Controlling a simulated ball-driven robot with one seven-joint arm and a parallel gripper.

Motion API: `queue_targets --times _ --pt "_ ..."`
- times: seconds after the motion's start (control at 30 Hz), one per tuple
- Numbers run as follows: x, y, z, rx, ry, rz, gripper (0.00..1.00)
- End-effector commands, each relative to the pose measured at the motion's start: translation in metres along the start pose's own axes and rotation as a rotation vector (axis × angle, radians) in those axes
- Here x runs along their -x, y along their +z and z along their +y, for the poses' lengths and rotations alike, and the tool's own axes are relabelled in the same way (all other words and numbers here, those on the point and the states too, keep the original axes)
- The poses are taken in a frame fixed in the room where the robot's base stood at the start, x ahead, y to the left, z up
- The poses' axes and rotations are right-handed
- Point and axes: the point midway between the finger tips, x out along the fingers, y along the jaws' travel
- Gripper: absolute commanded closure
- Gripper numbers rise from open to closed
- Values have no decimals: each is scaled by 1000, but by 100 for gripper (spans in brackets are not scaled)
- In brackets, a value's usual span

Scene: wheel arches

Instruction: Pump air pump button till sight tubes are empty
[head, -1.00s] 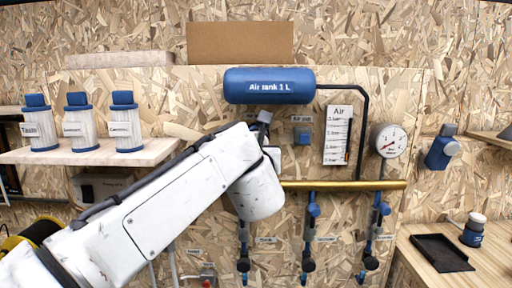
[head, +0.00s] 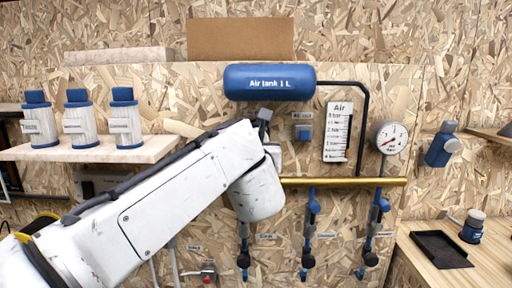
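My white arm (head: 150,200) reaches from the lower left to the middle of the wall. A small dark grey part (head: 264,114) shows above its bend, under the blue air tank (head: 270,82). I cannot tell whether it belongs to my gripper; no fingers show clearly. Three blue upright fittings with black knobs hang below the brass pipe: left (head: 244,243), middle (head: 309,238) and right (head: 372,238). No part is clearly labelled as air pump or sight tube.
An air scale (head: 338,132) and a round gauge (head: 391,138) are on the wall. A shelf (head: 95,151) at left holds three white, blue-capped canisters. A bench (head: 490,262) at right carries a black tray (head: 440,250) and a small blue device (head: 473,228).

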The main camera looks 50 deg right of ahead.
Motion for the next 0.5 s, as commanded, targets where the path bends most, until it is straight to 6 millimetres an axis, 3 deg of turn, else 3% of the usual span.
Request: queue_targets --times 0.5 --pt "-30 0 0 -1 0 -1 100"
